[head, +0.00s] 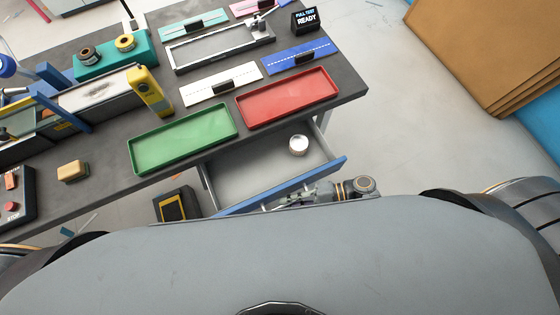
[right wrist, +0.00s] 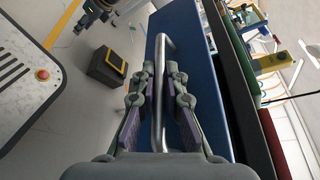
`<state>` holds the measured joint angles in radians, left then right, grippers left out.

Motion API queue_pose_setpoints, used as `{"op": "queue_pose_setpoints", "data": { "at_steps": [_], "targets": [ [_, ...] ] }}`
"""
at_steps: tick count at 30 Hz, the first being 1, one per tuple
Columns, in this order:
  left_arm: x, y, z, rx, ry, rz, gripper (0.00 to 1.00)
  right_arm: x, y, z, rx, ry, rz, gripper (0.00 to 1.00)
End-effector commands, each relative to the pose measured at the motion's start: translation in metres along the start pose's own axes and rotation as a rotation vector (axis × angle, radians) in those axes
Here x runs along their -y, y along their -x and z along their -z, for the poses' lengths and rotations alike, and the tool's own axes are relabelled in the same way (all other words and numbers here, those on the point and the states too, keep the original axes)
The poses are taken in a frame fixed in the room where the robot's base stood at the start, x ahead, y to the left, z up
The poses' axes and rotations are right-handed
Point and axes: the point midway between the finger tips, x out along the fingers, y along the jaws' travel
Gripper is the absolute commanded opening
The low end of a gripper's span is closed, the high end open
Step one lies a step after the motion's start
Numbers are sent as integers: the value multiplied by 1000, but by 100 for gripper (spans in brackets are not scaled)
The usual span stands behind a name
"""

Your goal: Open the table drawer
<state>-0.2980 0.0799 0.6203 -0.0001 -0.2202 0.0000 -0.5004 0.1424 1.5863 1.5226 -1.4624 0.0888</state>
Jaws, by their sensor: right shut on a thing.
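The table drawer (head: 262,168) is pulled out from under the dark grey table (head: 345,75). Its blue front (head: 328,170) stands apart from the table edge, and a small round silver-white item (head: 298,145) lies inside. In the right wrist view the blue drawer front (right wrist: 190,40) carries a metal bar handle (right wrist: 160,85). My right gripper (right wrist: 163,85) is shut on this handle, with one finger on each side. In the head view my right gripper (head: 290,200) is at the drawer's front, partly hidden by my body. My left gripper is not in view.
A green tray (head: 183,138) and a red tray (head: 288,97) lie on the table above the drawer. A black and yellow box (head: 177,205) stands on the floor left of the drawer. Cardboard sheets (head: 490,50) are at the right.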

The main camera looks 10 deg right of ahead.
Motion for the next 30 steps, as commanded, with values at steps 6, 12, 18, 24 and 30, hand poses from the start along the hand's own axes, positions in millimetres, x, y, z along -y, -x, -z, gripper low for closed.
{"op": "queue_pose_setpoints", "data": {
  "at_steps": [6, 12, 18, 24, 30],
  "targets": [
    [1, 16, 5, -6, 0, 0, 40, -24, 14, -35, 1, -4, -3, 0],
    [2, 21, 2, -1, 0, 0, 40, -37, 20, -51, 0, -1, -1, 0],
    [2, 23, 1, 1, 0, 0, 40, -43, 23, -57, 0, -1, 0, 0],
    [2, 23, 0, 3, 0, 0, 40, -43, 23, -58, 0, 0, 0, 0],
    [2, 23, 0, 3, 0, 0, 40, -43, 23, -57, 0, 0, -1, 15]
  ]
}}
